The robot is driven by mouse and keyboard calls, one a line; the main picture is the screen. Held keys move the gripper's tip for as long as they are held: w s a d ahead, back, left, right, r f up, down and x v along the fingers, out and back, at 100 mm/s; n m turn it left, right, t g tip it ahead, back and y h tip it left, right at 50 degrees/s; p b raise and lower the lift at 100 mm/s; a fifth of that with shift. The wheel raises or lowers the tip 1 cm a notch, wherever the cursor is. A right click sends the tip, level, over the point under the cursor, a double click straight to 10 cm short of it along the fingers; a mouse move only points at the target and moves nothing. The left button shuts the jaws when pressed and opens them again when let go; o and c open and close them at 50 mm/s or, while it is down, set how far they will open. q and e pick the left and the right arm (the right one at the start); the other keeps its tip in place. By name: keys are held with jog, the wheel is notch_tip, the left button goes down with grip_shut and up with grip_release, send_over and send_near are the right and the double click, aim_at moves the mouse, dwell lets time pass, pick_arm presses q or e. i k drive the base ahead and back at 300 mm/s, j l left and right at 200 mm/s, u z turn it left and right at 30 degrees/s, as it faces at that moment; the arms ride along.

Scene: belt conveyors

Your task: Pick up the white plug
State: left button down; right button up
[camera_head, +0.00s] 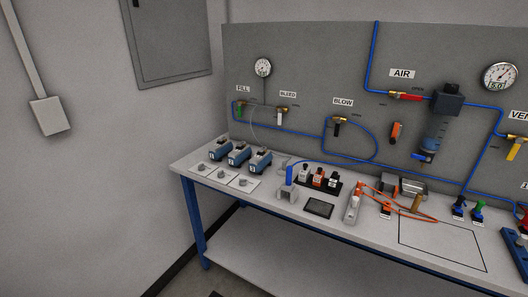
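Several small plug-like pieces stand in a row on a black holder (326,189) near the middle of the bench. The left piece (304,174) looks white with a dark top. The middle piece (318,178) looks orange-red, and the right piece (333,181) looks black and white. They are too small to tell for sure which is the white plug. Neither of my grippers shows in this view.
The bench (260,204) stands against a grey panel with blue hoses. Several blue units (239,154) stand at its left. A blue-handled tool in a stand (288,188), a dark pad (319,208) and an orange cable (400,206) surround the holder. The floor at left is clear.

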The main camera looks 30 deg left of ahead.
aim_at(355, 199)
jog(key=i+j+z, duration=0.2)
jog(key=i+j, duration=0.15)
jog(key=j, duration=0.3)
jog(key=i+j+z, duration=0.1)
jog(key=j, duration=0.2)
jog(key=i+j+z, duration=0.1)
jog(key=j, duration=0.25)
jog(key=i, duration=0.1)
